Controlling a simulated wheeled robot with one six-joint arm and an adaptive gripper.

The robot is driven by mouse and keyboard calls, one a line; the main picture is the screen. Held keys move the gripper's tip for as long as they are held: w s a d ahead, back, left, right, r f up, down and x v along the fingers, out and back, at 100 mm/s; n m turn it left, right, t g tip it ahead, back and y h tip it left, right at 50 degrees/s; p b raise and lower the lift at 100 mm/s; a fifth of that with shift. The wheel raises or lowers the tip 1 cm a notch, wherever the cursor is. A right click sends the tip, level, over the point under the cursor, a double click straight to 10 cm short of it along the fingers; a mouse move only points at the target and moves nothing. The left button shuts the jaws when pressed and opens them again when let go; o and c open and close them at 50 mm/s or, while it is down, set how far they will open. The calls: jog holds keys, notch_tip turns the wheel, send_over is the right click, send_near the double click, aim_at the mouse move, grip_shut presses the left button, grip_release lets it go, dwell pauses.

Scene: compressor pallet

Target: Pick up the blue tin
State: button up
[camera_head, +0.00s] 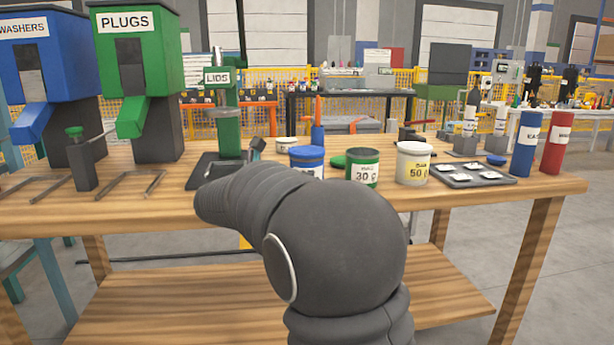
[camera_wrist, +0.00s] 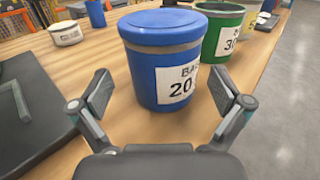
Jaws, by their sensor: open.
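The blue tin (camera_head: 307,162) stands upright on the wooden bench, with a lid on and a white label, partly hidden by my arm in the head view. In the wrist view the blue tin (camera_wrist: 166,72) stands just ahead of my gripper (camera_wrist: 160,104). The fingers are spread wide, one on each side of the tin's lower front, and nothing is held between them. In the head view my gripper is mostly hidden behind my arm.
A green tin (camera_head: 362,167) stands close to the right of the blue tin, with a white tin (camera_head: 413,164) beyond it. A green lid (camera_head: 340,161) lies behind. A lids press (camera_head: 229,120) stands to the left. A tray (camera_head: 470,175) lies farther right.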

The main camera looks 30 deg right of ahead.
jog(key=shift+r+x, duration=0.2)
jog(key=shift+x, duration=2.35)
jog(key=shift+s+d, duration=0.1)
jog(key=shift+s, duration=0.05)
jog(key=c, duration=1)
